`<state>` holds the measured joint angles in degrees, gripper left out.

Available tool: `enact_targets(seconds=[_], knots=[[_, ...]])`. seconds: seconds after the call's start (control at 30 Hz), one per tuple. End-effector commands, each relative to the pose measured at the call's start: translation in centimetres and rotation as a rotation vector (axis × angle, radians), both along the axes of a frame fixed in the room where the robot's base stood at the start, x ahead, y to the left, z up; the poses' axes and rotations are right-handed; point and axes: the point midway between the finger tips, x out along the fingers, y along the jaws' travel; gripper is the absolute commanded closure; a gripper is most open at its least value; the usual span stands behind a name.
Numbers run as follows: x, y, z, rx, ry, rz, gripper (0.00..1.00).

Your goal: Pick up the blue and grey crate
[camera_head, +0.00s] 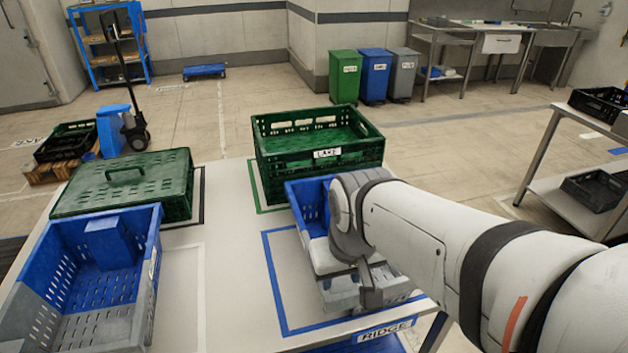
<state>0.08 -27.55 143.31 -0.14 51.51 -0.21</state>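A blue and grey crate (306,203) stands on the white table behind and below my arm. Its blue left part shows, and a grey part shows lower down beside my gripper; the arm hides much of the rest. My gripper (368,288) points down at the crate's near grey side. Whether its fingers are apart, or touch the crate, I cannot tell. A second open blue and grey crate (150,262) stands at the table's left, with a blue block-like part inside its far end.
A green crate (320,166) with a label stands just behind the middle crate. A lidded green crate (178,200) is at the back left. Bare white table (225,270) with a blue outline lies between. A metal table (545,190) with black crates stands at right.

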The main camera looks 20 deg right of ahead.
Motion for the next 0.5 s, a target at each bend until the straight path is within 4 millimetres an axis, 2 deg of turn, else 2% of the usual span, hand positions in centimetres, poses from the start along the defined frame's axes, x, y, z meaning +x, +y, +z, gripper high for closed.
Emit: enact_targets(seconds=[0.17, 0.27, 0.37, 0.5], knots=[[1.2, 0.0, 0.6, 0.001, 0.015, 0.000, 0.54], [3.4, -0.5, 1.2, 0.001, 0.041, 0.011, 0.54], [6.6, -0.4, 1.7, 0.002, 0.074, 0.007, 0.54], [11.6, -0.3, 1.3, 0.003, 0.126, 0.003, 0.54]])
